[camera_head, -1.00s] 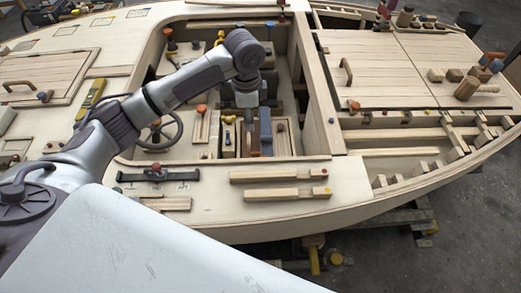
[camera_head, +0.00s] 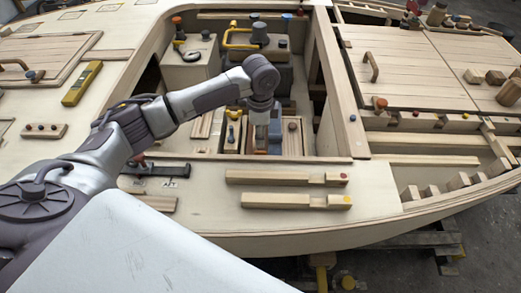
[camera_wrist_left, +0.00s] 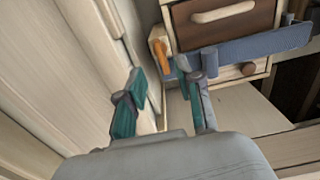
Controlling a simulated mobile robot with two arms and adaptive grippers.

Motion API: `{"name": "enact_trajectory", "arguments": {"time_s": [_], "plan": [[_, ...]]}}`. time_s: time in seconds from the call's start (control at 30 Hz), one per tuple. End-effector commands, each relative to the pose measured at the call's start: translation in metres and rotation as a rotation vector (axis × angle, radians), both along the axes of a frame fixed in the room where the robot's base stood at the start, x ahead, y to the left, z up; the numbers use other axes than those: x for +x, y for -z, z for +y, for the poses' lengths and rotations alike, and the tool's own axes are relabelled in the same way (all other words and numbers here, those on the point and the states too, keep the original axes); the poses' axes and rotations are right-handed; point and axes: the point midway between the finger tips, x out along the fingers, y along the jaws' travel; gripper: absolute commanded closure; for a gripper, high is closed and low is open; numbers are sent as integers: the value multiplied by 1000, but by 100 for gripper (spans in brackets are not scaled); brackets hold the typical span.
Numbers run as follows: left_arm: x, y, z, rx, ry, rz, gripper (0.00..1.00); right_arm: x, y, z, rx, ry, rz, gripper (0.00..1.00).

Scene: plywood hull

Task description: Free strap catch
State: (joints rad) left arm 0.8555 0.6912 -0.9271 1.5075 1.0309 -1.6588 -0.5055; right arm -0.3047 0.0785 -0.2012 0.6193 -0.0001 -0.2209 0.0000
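My left gripper (camera_wrist_left: 160,76) is open, its two teal fingers apart in the left wrist view. An orange catch (camera_wrist_left: 162,56) on a pale block stands beyond and between the fingertips, at the left end of a blue strap (camera_wrist_left: 255,45). The strap runs across the front of a wooden chest (camera_wrist_left: 222,24) with a dark panel and pale handle. The right finger overlaps the strap's left end; I cannot tell if it touches. In the head view my left gripper (camera_head: 262,122) points down into the open cockpit; its fingertips are hard to make out. My right gripper is not in view.
A pale wooden wall (camera_wrist_left: 75,75) runs close along the left of the gripper. The cockpit's front deck holds two wooden bars (camera_head: 288,178). A yellow tool (camera_head: 82,83) lies on the left deck. A yellow-handled fixture (camera_head: 240,38) stands deeper in the cockpit.

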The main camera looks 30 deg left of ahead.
Motion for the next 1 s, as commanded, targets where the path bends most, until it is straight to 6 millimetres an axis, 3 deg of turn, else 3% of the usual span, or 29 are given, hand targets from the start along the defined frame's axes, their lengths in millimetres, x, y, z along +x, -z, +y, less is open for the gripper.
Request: {"name": "enact_trajectory", "arguments": {"time_s": [0.1,0.3,0.5,0.77,1.0], "plan": [[-1,28,-1,0,0,2,65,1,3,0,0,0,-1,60],[-1,59,0,-1,0,2,65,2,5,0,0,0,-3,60],[0,71,0,0,1,0,65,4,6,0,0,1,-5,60],[0,72,0,0,1,-1,65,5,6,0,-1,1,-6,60],[0,72,0,0,1,-1,100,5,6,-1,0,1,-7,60]]}}
